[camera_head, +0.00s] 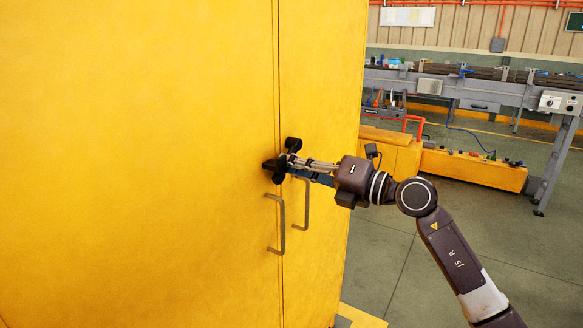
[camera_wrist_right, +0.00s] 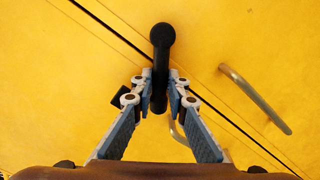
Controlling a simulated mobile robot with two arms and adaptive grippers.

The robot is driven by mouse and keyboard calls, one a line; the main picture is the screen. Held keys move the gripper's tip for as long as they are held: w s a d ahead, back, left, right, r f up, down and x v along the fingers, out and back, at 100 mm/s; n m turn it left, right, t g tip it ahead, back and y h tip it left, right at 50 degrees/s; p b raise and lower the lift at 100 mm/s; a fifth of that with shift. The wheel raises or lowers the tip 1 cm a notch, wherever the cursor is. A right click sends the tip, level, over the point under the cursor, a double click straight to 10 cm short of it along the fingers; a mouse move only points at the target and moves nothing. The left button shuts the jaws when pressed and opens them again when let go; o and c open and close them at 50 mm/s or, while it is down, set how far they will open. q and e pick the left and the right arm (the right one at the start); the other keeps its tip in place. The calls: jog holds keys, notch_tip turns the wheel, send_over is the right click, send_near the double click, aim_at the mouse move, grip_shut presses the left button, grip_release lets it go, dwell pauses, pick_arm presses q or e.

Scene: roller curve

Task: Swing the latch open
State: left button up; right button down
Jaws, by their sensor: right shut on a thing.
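The black latch (camera_head: 293,144) is mounted on the yellow cabinet (camera_head: 150,130), at the seam between its two doors and just above the handles. My right gripper (camera_head: 291,161) reaches in from the right and is at the latch. In the right wrist view the latch (camera_wrist_right: 161,36) is a dark bar with a round knob at its top end. The fingers of my right gripper (camera_wrist_right: 160,80) are shut on the bar, one on each side, below that knob. Part of the latch is hidden behind the fingers. My left gripper is not in view.
Two metal door handles, a left one (camera_head: 282,228) and a right one (camera_head: 307,205), sit below the latch, close to my right gripper. A grey conveyor (camera_head: 480,92) and a low yellow unit (camera_head: 475,170) stand behind on the right. Open grey floor (camera_head: 400,255) lies right of the cabinet.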

jog(key=shift+f, duration=0.1)
jog(key=c, duration=1.9)
grip_release()
jog(key=shift+d, duration=0.1)
